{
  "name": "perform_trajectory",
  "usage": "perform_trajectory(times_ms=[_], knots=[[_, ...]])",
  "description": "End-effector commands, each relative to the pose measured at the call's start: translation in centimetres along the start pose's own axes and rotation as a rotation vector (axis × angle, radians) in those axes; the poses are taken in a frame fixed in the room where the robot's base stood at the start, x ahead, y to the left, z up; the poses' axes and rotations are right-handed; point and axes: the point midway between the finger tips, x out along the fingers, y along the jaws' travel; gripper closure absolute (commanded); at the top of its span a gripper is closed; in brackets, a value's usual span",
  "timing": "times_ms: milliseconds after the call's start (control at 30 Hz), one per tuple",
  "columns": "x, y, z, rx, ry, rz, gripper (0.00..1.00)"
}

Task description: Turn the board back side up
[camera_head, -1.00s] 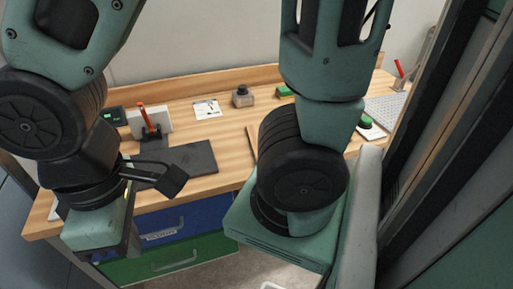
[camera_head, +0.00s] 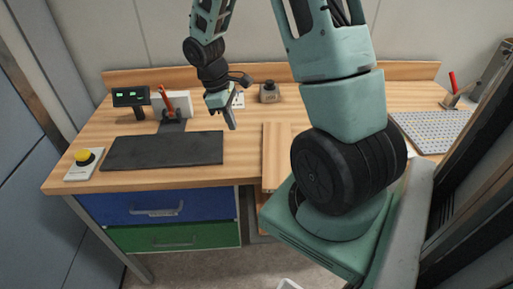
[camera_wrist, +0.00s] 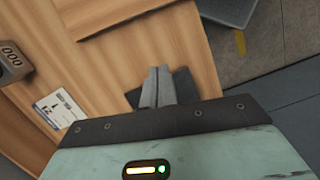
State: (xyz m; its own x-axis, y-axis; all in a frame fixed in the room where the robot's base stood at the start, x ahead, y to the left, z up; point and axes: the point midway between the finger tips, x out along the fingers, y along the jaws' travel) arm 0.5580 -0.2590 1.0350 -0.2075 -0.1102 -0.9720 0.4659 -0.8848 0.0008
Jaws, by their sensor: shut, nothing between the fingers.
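A flat wooden board (camera_head: 276,150) lies on the wooden workbench, with its near end at the front edge. My upper arm hides its right part. In the wrist view, part of a wooden panel, likely the same board (camera_wrist: 100,12), shows at the top left. Its wood looks much like the bench top, and I cannot tell which face is up. In the wrist view my gripper's fingers (camera_wrist: 158,72) are together and empty.
A yellow button box (camera_head: 84,159), a display (camera_head: 130,97) and a red-handled fixture (camera_head: 168,104) stand on the left. A small dark-topped device (camera_head: 268,92) and a card (camera_head: 239,101) lie behind. A perforated plate (camera_head: 435,130) is at the right.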

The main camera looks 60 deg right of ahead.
Motion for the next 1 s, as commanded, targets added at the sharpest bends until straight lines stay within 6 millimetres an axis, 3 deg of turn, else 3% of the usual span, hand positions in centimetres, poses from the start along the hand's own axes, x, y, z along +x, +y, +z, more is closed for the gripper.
perform_trajectory(times_ms=[100, 267, 633, 800, 1000], knots=[[1.0, 1.0, 0.6, 0.004, -0.01, -0.004, 1.0], [3.0, 0.9, 0.7, 0.002, -0.013, -0.007, 1.0], [10.5, 0.8, 0.7, 0.001, -0.012, -0.006, 1.0], [10.9, 0.8, 3.1, 0.005, -0.011, -0.004, 1.0], [11.4, 0.9, 4.4, 0.004, -0.009, -0.003, 1.0]])
